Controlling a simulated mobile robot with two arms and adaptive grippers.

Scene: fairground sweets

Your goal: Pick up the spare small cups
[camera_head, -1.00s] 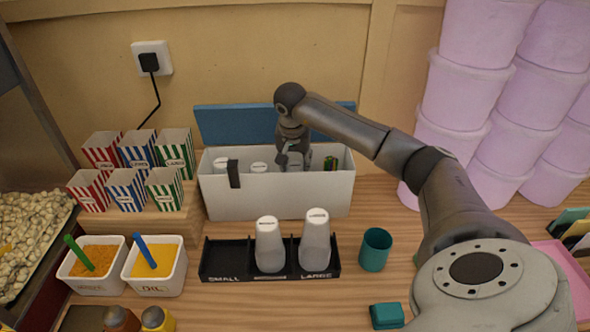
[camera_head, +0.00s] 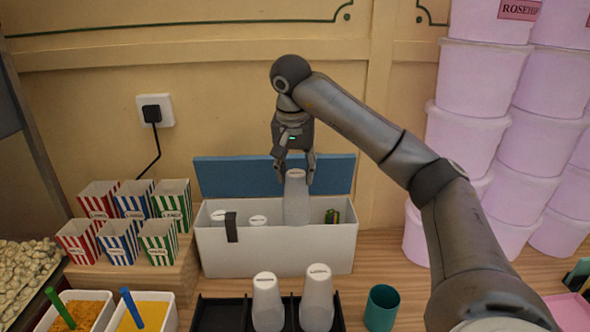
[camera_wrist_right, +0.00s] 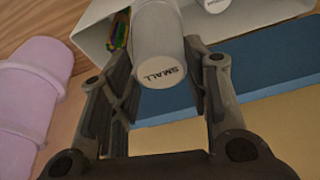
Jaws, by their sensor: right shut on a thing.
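My right gripper (camera_head: 294,165) is shut on a pale grey stack of small cups (camera_head: 296,199), upside down. The stack is raised, its lower part still level with the inside of the white box (camera_head: 275,262). In the right wrist view the held stack (camera_wrist_right: 158,42) reads SMALL on its end and sits between both fingers (camera_wrist_right: 165,92). Two more cup stacks, a left one (camera_head: 218,216) and a middle one (camera_head: 257,221), stand in the box. A black rack (camera_head: 219,315) holds two taller cup stacks, one (camera_head: 267,303) in the middle and one (camera_head: 317,298) at right. My left gripper is out of view.
The box's blue lid (camera_head: 232,177) stands open behind. A small colourful item (camera_head: 332,216) lies in the box's right end. Striped popcorn boxes (camera_head: 118,239) stand at left. A teal cup (camera_head: 382,307) stands right of the rack. Pink tubs (camera_head: 480,80) are stacked at right.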

